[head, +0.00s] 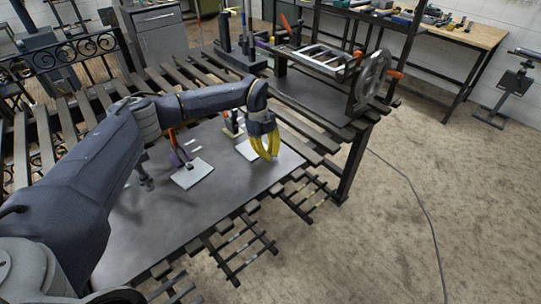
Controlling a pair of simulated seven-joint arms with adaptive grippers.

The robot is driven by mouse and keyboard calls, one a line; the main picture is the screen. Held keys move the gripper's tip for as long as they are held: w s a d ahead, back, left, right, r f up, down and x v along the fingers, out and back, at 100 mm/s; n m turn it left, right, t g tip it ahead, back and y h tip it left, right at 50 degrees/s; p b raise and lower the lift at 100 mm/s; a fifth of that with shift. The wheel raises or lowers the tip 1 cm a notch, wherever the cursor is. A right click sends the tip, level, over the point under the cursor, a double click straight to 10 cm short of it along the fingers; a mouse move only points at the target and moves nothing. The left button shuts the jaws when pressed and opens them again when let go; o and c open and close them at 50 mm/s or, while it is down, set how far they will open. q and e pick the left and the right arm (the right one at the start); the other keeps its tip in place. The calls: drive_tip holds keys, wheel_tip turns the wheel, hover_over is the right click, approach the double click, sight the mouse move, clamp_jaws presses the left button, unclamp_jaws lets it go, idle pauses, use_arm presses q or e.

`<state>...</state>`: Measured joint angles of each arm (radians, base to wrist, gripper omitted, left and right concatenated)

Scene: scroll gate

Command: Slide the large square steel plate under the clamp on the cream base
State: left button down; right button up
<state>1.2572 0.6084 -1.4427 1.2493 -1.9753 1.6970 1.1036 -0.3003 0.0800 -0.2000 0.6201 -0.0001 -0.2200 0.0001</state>
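My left gripper (267,156), with yellow fingers, points down at the right part of the dark steel tabletop. Its fingertips are close together; whether they hold anything is too small to tell. A pale flat plate (246,150) lies just left of the fingers, partly hidden by them. Behind it stands a small clamp (231,122) with an orange handle and a cream part at its foot. I cannot tell which plate is the large one. My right gripper is not in view.
A slatted steel bench surrounds the tabletop (222,204); its front middle is bare. A machine with a handwheel (370,79) stands at the back right. Small pale pieces (192,143) lie between the clamps. My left arm hides much of the left side.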

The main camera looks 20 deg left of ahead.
use_arm(q)
drive_tip(key=shift+w+a, duration=0.3)
drive_tip(key=shift+a, duration=0.2)
drive_tip(key=shift+w+a, duration=0.25)
drive_tip(key=shift+a, duration=0.2)
